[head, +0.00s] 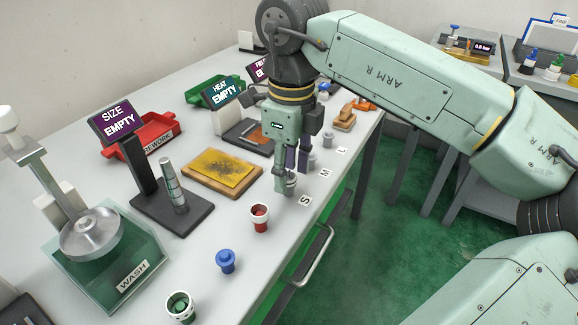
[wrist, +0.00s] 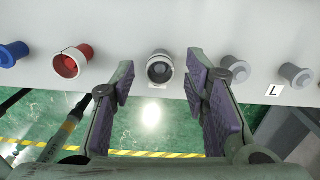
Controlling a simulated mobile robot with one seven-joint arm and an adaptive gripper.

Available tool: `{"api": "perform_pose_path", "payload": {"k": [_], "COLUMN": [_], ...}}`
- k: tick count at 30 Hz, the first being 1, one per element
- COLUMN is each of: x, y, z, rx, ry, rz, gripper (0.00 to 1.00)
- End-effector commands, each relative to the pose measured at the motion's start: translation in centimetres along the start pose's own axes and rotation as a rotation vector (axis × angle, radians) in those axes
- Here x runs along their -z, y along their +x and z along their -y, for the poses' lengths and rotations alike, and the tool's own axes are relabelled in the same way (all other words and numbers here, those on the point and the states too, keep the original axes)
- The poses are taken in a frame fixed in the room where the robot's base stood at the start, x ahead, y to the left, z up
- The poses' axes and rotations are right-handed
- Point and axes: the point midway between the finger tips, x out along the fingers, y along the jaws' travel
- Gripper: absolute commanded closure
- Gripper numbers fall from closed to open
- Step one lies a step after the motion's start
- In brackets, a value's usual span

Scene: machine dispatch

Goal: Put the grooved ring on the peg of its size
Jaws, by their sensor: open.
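A pale metal ring with a dark band (wrist: 160,66), which looks like the grooved ring, sits around the peg at the S label; in the head view it (head: 291,184) is partly hidden by a finger. The peg's dark top shows inside it. The grey M peg (wrist: 235,68) and L peg (wrist: 297,75) stand bare to the right in the wrist view. My gripper (wrist: 160,90) is open and empty, its purple-padded fingers apart on either side of the ring in the picture. In the head view my gripper (head: 292,173) is low over the S peg.
A red cup (head: 260,217), blue peg-like part (head: 227,261) and green cup (head: 180,306) stand along the front edge. A yellow pad on a wooden board (head: 222,170), the SIZE station (head: 172,207) and WASH tank (head: 110,255) lie to the left.

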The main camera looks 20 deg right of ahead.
Motion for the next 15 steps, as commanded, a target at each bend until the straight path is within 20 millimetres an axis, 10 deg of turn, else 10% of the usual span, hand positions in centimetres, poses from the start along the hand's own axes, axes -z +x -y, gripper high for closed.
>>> {"api": "perform_pose_path", "payload": {"k": [15], "x": [0.0], "y": [-9.6], "z": [0.0], "rx": [0.0], "ry": [0.001], "rz": [0.001], "gripper": [0.58]}}
